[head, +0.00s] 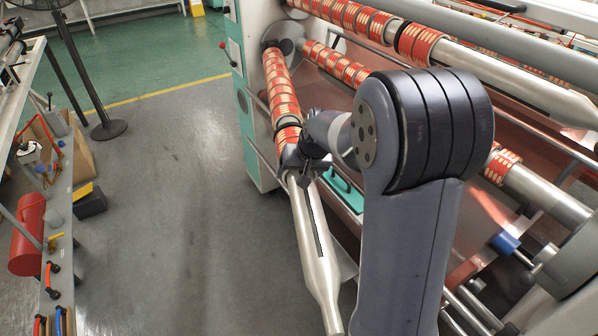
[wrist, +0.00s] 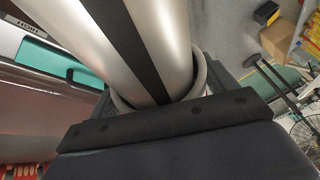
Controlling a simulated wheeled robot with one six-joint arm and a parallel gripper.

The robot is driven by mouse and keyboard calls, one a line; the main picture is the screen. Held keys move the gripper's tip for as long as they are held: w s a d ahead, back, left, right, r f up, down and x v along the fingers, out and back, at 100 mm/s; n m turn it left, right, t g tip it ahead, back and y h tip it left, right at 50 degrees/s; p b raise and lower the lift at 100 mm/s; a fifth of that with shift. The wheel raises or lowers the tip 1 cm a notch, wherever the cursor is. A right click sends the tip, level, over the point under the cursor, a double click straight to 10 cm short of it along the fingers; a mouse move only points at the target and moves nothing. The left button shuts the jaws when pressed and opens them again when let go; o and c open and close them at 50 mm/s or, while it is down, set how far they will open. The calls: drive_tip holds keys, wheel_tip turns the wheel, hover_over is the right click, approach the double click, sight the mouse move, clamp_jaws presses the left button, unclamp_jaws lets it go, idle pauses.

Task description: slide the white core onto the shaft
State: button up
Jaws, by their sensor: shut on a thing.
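The shaft (head: 311,235) is a silver metal bar with a dark strip along it. It runs from the machine toward me in the head view, its narrowed free end at the bottom. It also fills the upper middle of the wrist view (wrist: 170,35). The white core (wrist: 203,76) shows in the wrist view as a pale ring around the shaft, between my fingers. My gripper (head: 300,162) is shut on it, partway along the shaft and close to the red rolls. In the head view my gripper hides most of the core.
Several red-and-gold rolls (head: 281,88) sit on the shaft beyond my gripper. Parallel shafts with more rolls (head: 350,70) run at the right. A cart (head: 60,265) with a red cylinder (head: 27,235) stands at the left. The grey floor (head: 180,210) between is clear.

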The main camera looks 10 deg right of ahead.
drive_tip(key=shift+w, duration=0.15)
drive_tip(key=shift+w, duration=0.4)
drive_tip(key=shift+f, duration=0.1)
drive_tip(key=o, duration=0.9)
drive_tip(key=shift+o, duration=0.2)
drive_tip(key=shift+s, duration=0.1)
drive_tip(key=b+v, duration=0.1)
drive_tip(key=v, duration=0.9)
drive_tip(key=shift+s+d+r+b, duration=0.1)
drive_tip(key=shift+s+r+b, duration=0.05)
drive_tip(key=shift+r+b, duration=0.2)
